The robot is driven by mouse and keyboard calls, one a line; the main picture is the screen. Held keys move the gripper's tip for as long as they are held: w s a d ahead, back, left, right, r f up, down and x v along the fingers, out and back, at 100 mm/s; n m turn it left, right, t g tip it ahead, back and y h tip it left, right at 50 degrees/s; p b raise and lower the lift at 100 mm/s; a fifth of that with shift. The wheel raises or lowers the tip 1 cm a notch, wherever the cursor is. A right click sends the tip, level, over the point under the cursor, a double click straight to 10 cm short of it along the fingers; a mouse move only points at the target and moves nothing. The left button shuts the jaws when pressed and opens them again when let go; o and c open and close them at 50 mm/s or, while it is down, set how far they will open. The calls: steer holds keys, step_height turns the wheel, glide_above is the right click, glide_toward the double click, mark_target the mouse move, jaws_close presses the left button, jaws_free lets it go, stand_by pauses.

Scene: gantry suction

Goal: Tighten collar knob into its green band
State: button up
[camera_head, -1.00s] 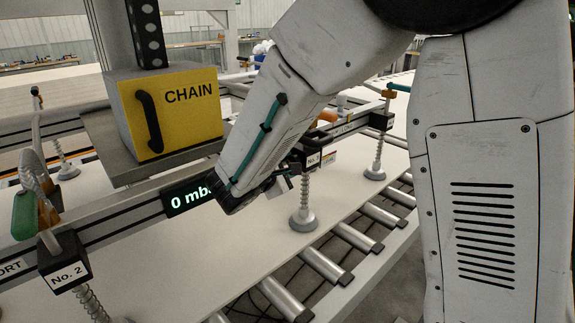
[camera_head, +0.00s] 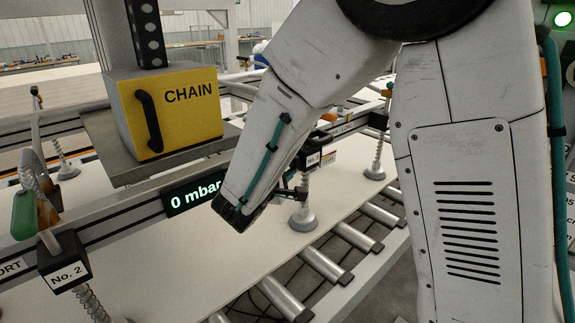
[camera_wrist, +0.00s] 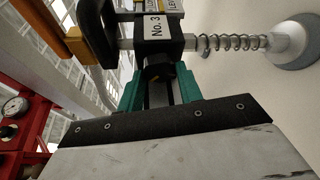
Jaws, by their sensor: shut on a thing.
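The collar block labelled No. 3 (camera_wrist: 160,27) fills the top middle of the wrist view, and it also shows in the head view (camera_head: 313,160). A dark collar knob (camera_wrist: 158,69) sticks out of the block toward my gripper. My gripper (camera_wrist: 160,86) has teal fingers on either side of the knob and is shut on it. In the head view my gripper (camera_head: 290,193) is small and partly hidden behind my wrist, beside the block. I cannot make out a green band on the collar; the fingers and knob may hide it.
A spring stem and suction cup (camera_head: 302,216) hang below the block over a pale sheet (camera_head: 235,240). A yellow CHAIN box (camera_head: 175,110), a "0 mbar" display (camera_head: 192,195) and the No. 2 collar (camera_head: 68,265) stand to the left. A green lamp (camera_head: 564,18) glows at upper right.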

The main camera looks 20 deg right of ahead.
steer(key=o, duration=1)
steer(key=v, duration=0.8)
steer(key=shift+d, duration=0.1)
